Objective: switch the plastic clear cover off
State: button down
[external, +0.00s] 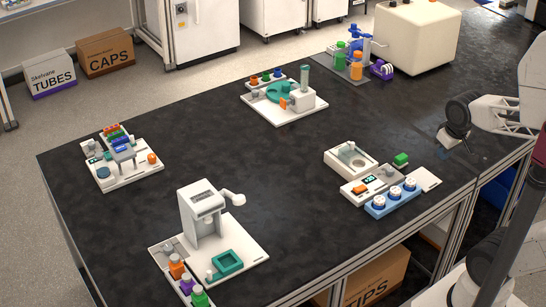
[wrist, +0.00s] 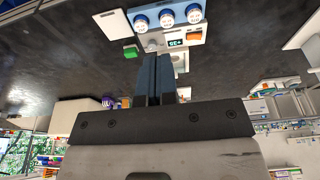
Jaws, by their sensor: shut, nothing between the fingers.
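A white device (external: 360,186) with a small display and an orange button stands on the right side of the bench, joined to a white unit with a round, glassy-looking well (external: 351,158). I cannot make out for sure which part is the clear plastic cover. In the wrist view the device shows upside down, with its display (wrist: 175,43) and orange button (wrist: 194,36) just beyond my fingertips. My gripper (wrist: 155,58) is shut and empty, pointing toward the device. Its fingers hide part of the white unit.
A blue rack (external: 393,199) with three white-capped jars stands in front of the device. A green block (external: 401,159) sits beside it. Other stations, including a white dispenser (external: 205,215), stand farther left. The bench between is clear.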

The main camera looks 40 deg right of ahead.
jog(key=c, duration=1.2)
grip_release()
jog(key=shift+w, duration=0.3)
jog(key=shift+o, duration=0.5)
jog(key=shift+w+r, duration=0.15)
jog(key=shift+w, duration=0.25)
jog(key=n+g, duration=0.3)
send_over(349, 143)
jog(key=f, duration=0.8)
jog(key=s+f, duration=0.1)
jog(key=f, duration=0.3)
jog(key=shift+d+f, duration=0.1)
jog(key=shift+f, duration=0.3)
jog(key=shift+w+f, duration=0.35)
jog(key=shift+w, duration=0.15)
